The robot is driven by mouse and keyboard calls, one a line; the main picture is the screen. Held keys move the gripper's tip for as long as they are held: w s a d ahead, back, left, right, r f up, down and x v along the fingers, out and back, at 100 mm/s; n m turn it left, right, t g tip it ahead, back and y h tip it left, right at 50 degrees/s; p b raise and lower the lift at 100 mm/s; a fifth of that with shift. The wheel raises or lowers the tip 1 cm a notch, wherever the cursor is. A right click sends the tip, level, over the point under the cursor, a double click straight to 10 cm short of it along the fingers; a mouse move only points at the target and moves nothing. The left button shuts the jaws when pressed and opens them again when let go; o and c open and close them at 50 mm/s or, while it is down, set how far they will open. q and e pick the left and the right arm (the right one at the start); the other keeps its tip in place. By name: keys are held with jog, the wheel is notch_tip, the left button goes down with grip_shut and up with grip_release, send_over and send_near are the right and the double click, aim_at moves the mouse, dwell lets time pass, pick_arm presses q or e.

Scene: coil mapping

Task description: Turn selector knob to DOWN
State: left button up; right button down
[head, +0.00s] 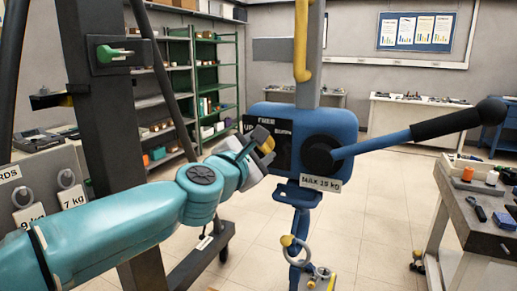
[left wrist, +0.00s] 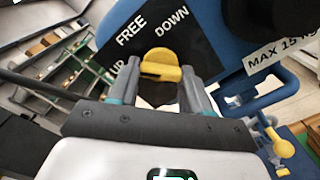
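The yellow selector knob (left wrist: 161,65) sits on a black plate (left wrist: 150,28) lettered UP, FREE and DOWN in the left wrist view. FREE is above the knob, UP to its left and DOWN to its upper right. My left gripper (left wrist: 160,72) is open, with one finger on each side of the knob; I cannot tell whether they touch it. In the head view my left gripper (head: 258,148) is in front of the plate on the blue hoist body (head: 335,122) and partly hides the knob and lettering. My right gripper is not in view.
A long lever (head: 420,130) with a black grip reaches right from the hoist. A yellow hook (head: 301,45) is above it; chain parts (head: 298,240) hang below. A dark post (head: 110,120) stands left, a workbench (head: 480,210) right. The floor behind is clear.

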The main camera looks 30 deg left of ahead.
pick_arm(q)
jog(key=c, duration=0.4)
